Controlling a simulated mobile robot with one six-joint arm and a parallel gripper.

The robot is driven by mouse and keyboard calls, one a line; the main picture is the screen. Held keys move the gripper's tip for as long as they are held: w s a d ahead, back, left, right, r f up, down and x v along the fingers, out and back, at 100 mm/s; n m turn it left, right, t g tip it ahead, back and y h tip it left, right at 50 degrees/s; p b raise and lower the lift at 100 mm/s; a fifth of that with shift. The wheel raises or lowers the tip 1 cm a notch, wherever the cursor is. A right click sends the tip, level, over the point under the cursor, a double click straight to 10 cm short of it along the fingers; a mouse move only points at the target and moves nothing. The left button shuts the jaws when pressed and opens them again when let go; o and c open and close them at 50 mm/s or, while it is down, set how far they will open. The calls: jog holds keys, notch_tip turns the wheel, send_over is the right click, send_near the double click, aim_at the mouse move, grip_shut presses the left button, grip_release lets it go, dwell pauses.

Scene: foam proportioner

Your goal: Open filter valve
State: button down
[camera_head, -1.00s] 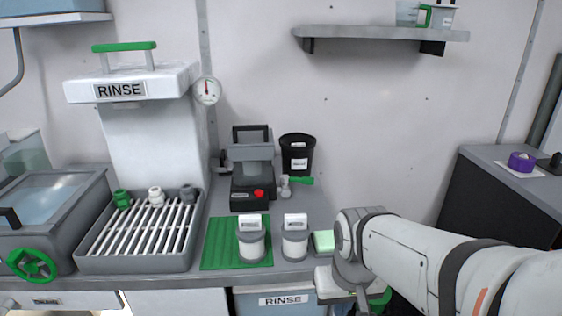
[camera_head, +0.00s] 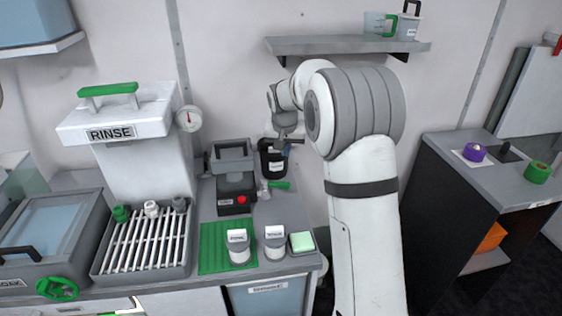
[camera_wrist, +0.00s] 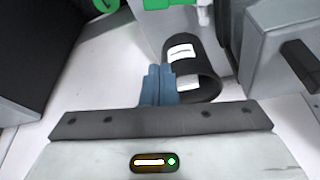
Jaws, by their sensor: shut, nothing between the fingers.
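No label that reads filter valve is legible. A small valve with a green lever (camera_head: 279,185) sits at the right of the black and grey unit (camera_head: 235,182) with a red knob. Its lever lies roughly sideways. A green part (camera_wrist: 158,3) at the top edge of the wrist view looks like this lever, partly cut off. My gripper (camera_head: 288,148) is above and behind the valve, near the rim of the black cup (camera_head: 272,160). Its blue fingers (camera_wrist: 158,84) are together and empty, overlapping the cup in the wrist view; contact cannot be told.
The black cup (camera_wrist: 190,62) is close to my fingers. A grey body (camera_wrist: 275,50) with a black handle stands at right. A wall shelf (camera_head: 345,46) is above my arm.

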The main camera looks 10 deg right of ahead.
aim_at(275, 185)
jog(key=p+x, duration=0.1)
jog(key=x, duration=0.8)
jog(key=shift+w+f, duration=0.1)
jog(key=shift+f, duration=0.15)
jog(key=shift+s+a+f+p, duration=0.1)
jog(key=shift+s+a+p, duration=0.1)
jog(key=shift+s, duration=0.4)
jog(key=shift+s+a+p, duration=0.1)
jog(key=shift+s+p, duration=0.05)
jog(key=shift+s, duration=0.5)
jog(key=shift+s+a+f+p, duration=0.1)
jog(key=shift+s+a+p, duration=0.1)
jog(key=shift+s, duration=0.4)
jog(key=shift+s+r, duration=0.1)
